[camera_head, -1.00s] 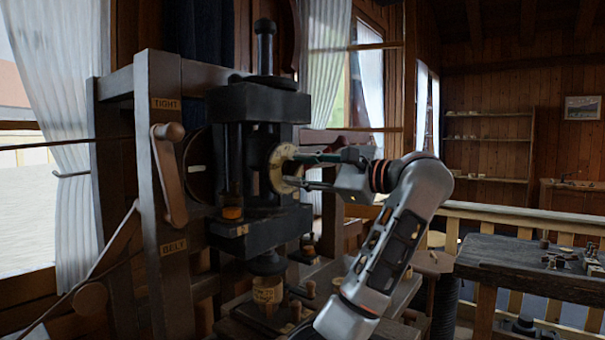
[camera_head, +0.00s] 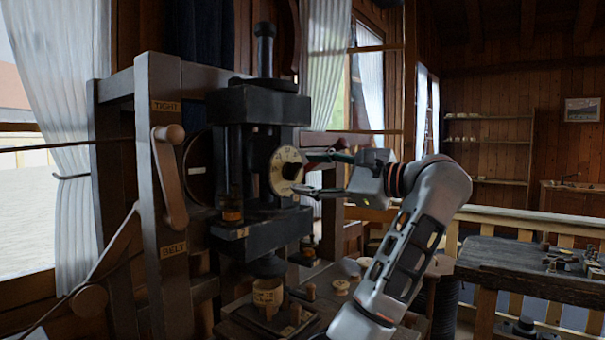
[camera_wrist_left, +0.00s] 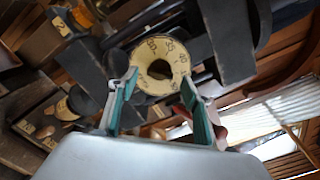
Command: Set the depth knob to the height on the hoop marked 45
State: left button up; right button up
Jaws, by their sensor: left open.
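The cream dial ring (camera_head: 279,176) with dark marks is on the front of the black machine head. The dark depth knob (camera_head: 291,171) sticks out of its middle. My left gripper (camera_head: 303,174) is open and empty just right of the knob, one finger above its level and one below. In the left wrist view the numbered ring (camera_wrist_left: 143,80) faces me beyond my left gripper (camera_wrist_left: 160,84), around a dark centre. My right gripper is not in view.
A wooden frame with a crank handle (camera_head: 170,175) and TIGHT and BELT labels stands left of the head. Below is a bench with small turned pieces (camera_head: 309,291). A dark worktable (camera_head: 500,258) stands at the right. Open room lies right of the gripper.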

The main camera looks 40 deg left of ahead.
pick_arm(q)
jog(key=w+d, duration=0.1)
jog(key=d, duration=0.8)
jog(key=shift+d, duration=0.2)
